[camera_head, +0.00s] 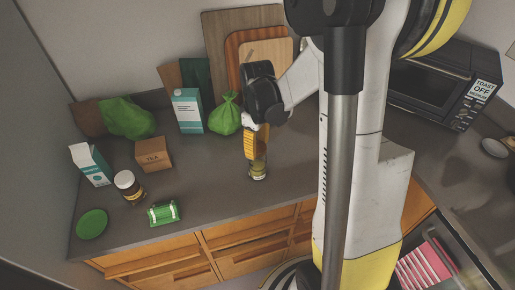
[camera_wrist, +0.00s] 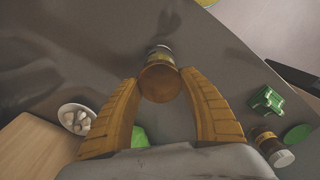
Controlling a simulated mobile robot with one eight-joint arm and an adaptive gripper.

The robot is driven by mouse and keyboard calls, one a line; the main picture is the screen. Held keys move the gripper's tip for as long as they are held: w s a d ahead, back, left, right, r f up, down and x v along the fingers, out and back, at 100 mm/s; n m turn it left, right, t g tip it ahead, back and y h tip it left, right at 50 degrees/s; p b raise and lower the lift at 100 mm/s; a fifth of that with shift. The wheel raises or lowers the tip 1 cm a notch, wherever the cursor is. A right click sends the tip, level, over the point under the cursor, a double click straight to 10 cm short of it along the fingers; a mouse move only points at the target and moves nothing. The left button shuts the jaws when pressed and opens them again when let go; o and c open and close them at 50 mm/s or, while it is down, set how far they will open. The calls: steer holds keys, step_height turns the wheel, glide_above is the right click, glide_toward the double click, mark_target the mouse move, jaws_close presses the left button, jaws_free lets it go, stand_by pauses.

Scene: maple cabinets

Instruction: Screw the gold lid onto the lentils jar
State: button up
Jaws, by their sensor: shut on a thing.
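My gripper (camera_wrist: 160,82) points down over the counter, its two orange fingers shut on the gold lid (camera_wrist: 159,84), a brownish-gold disc seen from above in the wrist view. The lentils jar (camera_wrist: 159,52) shows just past the lid, its label partly in sight and its top hidden. In the head view the jar (camera_head: 259,172) stands upright on the counter, directly below my gripper (camera_head: 257,154). The fingers cover the lid there. I cannot tell whether the lid sits on the jar's rim or how its thread is engaged.
To the left stand a white-capped jar (camera_head: 129,187), a green holder (camera_head: 163,213), a green disc (camera_head: 92,223), a tea box (camera_head: 153,154) and cartons (camera_head: 187,111). A green bag (camera_head: 226,114) is close behind my gripper. The counter (camera_head: 215,185) left of the jar is clear.

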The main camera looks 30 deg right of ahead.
steer(key=m+b, duration=0.1)
steer(key=m, duration=0.3)
steer(key=shift+f, duration=0.2)
steer(key=shift+m, duration=1)
steer(key=m+b, duration=0.1)
steer(key=m, duration=0.2)
steer(key=shift+f+m, duration=0.1)
steer(key=shift+m, duration=0.2)
steer(key=shift+d+m, duration=0.1)
steer(key=shift+m, duration=1.1)
steer(key=m+b, duration=0.1)
steer(key=m, duration=0.5)
steer(key=shift+f, duration=0.1)
